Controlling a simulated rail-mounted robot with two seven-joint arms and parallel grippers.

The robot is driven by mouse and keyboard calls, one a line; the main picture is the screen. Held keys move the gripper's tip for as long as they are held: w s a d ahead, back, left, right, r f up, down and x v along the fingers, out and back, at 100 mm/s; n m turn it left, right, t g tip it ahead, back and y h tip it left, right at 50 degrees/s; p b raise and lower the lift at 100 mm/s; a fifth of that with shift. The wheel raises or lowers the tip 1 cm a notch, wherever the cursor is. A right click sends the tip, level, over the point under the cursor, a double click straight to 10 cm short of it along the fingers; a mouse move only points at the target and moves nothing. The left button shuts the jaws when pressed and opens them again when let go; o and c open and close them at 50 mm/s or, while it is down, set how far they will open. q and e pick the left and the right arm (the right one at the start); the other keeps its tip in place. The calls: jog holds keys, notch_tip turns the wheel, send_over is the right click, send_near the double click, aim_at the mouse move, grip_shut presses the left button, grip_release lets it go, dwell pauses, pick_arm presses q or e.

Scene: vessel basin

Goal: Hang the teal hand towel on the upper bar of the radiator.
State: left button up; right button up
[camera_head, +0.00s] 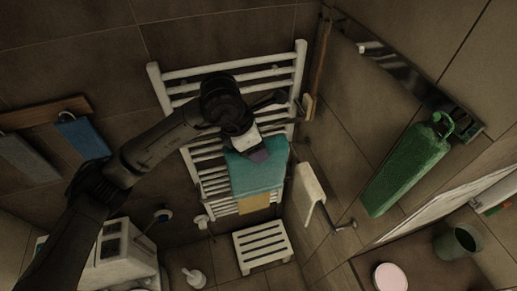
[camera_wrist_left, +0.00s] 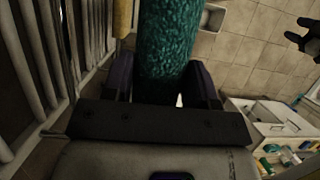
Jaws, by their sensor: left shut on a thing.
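The teal hand towel (camera_head: 258,178) hangs in front of the white radiator (camera_head: 172,76) in the head view. My left gripper (camera_head: 254,153) is shut on its top edge. In the left wrist view the towel (camera_wrist_left: 166,40) runs between the two fingers (camera_wrist_left: 162,78), with radiator bars (camera_wrist_left: 45,50) to the left. The towel looks apart from those bars there. The radiator's upper bars show bare above my wrist; my arm hides part of its middle. A dark gripper-like shape (camera_wrist_left: 303,38) at the right edge looks like my right gripper; its jaw state is unclear.
A yellow cloth (camera_head: 254,203) hangs on the radiator below and behind the teal towel. A white slatted stool (camera_head: 262,246) stands below. A blue towel (camera_head: 83,137) hangs at left.

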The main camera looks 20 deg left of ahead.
pick_arm(q)
jog(key=shift+w+a+p, duration=0.25)
jog(key=shift+w+a, duration=0.9)
jog(key=shift+w, duration=0.65)
jog(key=shift+w+a+p, duration=0.2)
jog(key=shift+w+a, duration=0.95)
jog(key=shift+w, duration=0.65)
jog(key=shift+w+a+p, duration=0.25)
jog(key=shift+w+a, duration=0.9)
jog(key=shift+w, duration=0.65)
notch_tip(320, 180, down, 4)
jog(key=b, duration=0.3)
jog(key=shift+f+b, duration=0.8)
jog(key=shift+f, duration=0.6)
jog(key=o, duration=1.3)
